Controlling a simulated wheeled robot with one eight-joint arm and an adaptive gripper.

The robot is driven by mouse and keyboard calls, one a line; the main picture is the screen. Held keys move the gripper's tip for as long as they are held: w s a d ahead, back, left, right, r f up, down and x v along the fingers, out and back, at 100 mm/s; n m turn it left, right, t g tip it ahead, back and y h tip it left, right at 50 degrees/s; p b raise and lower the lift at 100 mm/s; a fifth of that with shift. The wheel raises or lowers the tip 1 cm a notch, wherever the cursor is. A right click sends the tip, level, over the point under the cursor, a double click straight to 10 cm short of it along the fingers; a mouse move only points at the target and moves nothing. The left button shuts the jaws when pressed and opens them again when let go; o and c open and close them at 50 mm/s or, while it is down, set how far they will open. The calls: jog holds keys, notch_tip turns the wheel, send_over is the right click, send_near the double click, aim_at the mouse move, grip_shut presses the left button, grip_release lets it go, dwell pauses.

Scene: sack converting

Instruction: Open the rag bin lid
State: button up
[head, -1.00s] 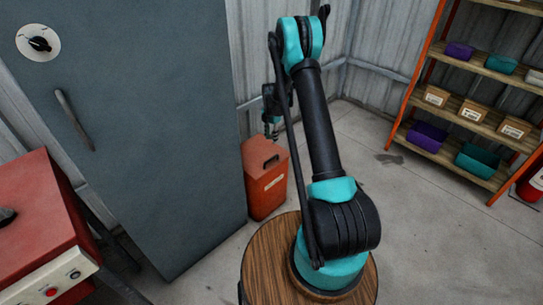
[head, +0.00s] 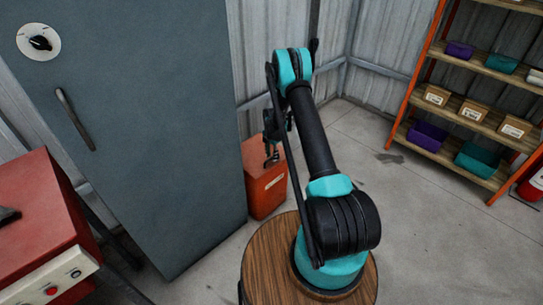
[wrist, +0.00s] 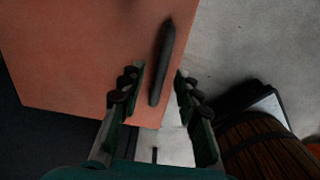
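The rag bin (head: 266,194) is an orange-red box with a pale label, standing on the floor beside the tall grey cabinet. Its lid (wrist: 75,50) fills the upper left of the wrist view and looks closed. A dark bar handle (wrist: 162,62) lies along the lid near one edge. My gripper (wrist: 158,84) is open, with one finger on each side of the handle's near end and gaps showing on both sides. In the head view my gripper (head: 271,160) is just over the bin top and hides part of it.
The grey cabinet (head: 150,130) stands close on the bin's left. A round wooden top (head: 262,265) under my arm is in front. Shelves (head: 470,120) with boxes and bins stand at the right. The floor (head: 375,185) between is clear.

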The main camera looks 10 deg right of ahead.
jog(key=shift+c, duration=0.6)
grip_shut()
jog(key=shift+r, duration=0.1)
